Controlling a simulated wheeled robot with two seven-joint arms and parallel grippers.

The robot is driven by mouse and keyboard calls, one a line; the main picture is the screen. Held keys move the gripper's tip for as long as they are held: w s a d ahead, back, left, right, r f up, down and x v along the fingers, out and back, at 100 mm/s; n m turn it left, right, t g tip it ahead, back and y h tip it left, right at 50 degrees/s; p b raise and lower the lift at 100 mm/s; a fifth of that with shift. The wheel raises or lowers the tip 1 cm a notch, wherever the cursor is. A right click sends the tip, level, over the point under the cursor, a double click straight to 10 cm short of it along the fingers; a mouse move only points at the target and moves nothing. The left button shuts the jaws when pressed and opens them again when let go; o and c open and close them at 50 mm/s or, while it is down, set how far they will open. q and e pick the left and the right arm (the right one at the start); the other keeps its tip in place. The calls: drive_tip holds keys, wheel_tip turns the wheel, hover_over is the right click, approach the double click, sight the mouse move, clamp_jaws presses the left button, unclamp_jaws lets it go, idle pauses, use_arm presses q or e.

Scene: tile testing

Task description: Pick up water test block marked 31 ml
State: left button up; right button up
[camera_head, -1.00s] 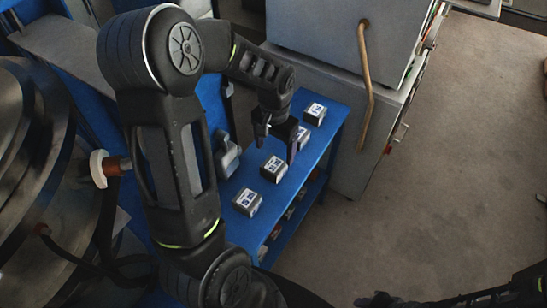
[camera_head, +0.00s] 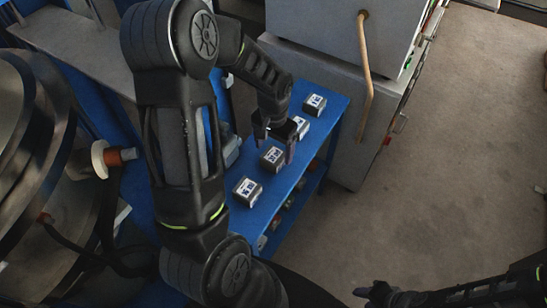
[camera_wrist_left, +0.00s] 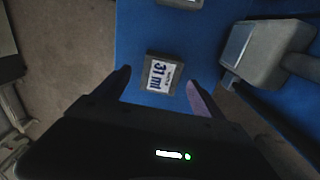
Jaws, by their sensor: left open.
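The test block marked 31 ml (camera_wrist_left: 163,75) is a small grey block with a white label, on the blue table in the left wrist view. It lies ahead of my open left gripper (camera_wrist_left: 160,82), between the lines of its two fingers, with gaps on both sides. In the head view my left gripper (camera_head: 277,140) hovers over the row of blocks. The block just below it (camera_head: 272,157) appears to be the 31 ml one; its label is too small to read there. My right gripper (camera_head: 372,293) is at the bottom right, away from the table; its fingers are unclear.
Other similar blocks stand on the blue table (camera_head: 320,125): one nearer (camera_head: 247,191) and two farther (camera_head: 300,126) (camera_head: 315,104). A grey device (camera_wrist_left: 265,52) stands close beside the target. A grey cabinet (camera_head: 345,150) is behind the table, and open floor (camera_head: 450,150) lies to the right.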

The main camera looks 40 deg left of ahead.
sight(274, 155)
use_arm(q)
wheel_tip(274, 155, down, 4)
drive_tip(key=shift+r, duration=0.15)
drive_tip(key=shift+c, duration=0.2)
idle(0.4)
clamp_jaws()
idle(0.6)
